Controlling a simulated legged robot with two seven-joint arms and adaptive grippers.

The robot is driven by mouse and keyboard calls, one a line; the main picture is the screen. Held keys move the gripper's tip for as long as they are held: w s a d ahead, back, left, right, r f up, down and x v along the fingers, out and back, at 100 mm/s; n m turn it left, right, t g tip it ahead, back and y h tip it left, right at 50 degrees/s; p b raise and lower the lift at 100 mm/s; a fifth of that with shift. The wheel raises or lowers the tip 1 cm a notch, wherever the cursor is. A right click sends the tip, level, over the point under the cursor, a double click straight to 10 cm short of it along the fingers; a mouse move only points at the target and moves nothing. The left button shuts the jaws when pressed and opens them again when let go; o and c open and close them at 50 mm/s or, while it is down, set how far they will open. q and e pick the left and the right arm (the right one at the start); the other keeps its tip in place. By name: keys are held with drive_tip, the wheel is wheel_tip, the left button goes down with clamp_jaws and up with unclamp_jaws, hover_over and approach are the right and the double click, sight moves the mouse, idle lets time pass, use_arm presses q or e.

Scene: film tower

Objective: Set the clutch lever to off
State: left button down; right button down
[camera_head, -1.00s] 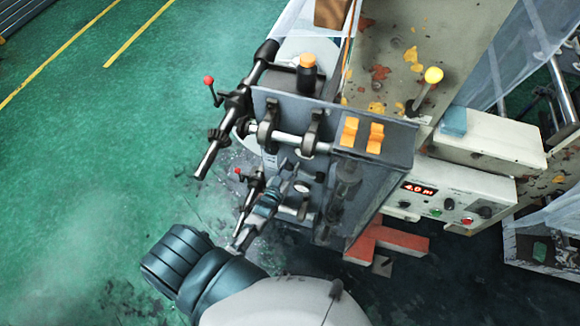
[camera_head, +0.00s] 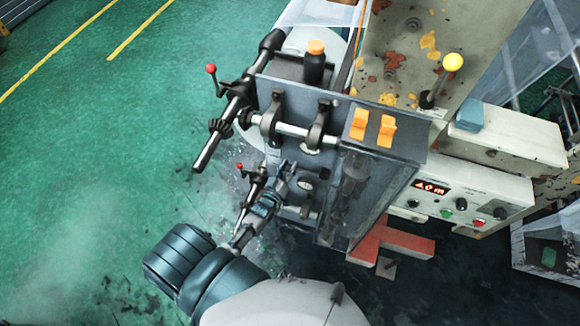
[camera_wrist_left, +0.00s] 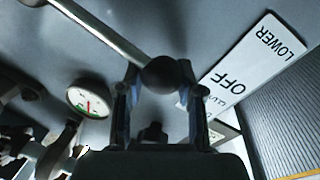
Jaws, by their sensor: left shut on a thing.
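The clutch lever shows in the left wrist view as a black ball knob (camera_wrist_left: 168,74) on a bare metal rod that runs to the upper left. My left gripper (camera_wrist_left: 160,85) has one finger on each side of the knob and is shut on it. A white label (camera_wrist_left: 243,68) beside it reads LOWER and OFF, with further lettering partly hidden by the right finger. In the head view my left gripper (camera_head: 286,176) is at the grey machine's front panel. The knob is too small to make out there. My right gripper is in neither view.
A pressure gauge (camera_wrist_left: 89,100) sits left of the gripper. A red-knobbed handle (camera_head: 211,69) and black rollers stick out at the machine's left. A control box (camera_head: 459,200) and a yellow-knobbed lever (camera_head: 453,62) are at right. Green floor (camera_head: 90,150) is open at left.

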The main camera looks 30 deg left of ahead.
use_arm(q)
drive_tip(key=shift+d+f+n+b, duration=0.25)
drive_tip(key=shift+f+n+b, duration=0.45)
drive_tip(key=shift+f, duration=0.35)
drive_tip(key=shift+r, duration=0.1)
drive_tip(key=c, duration=0.7)
unclamp_jaws()
drive_tip(key=shift+o, duration=0.2)
drive_tip(key=shift+w+d+r, duration=0.1)
drive_tip(key=shift+d, duration=0.05)
drive_tip(key=s+d, duration=0.1)
drive_tip(key=s, duration=1.1)
drive_tip(key=shift+d+f, duration=0.2)
drive_tip(key=shift+f, duration=0.25)
drive_tip(key=shift+a+f, duration=0.15)
drive_tip(key=shift+a, duration=0.05)
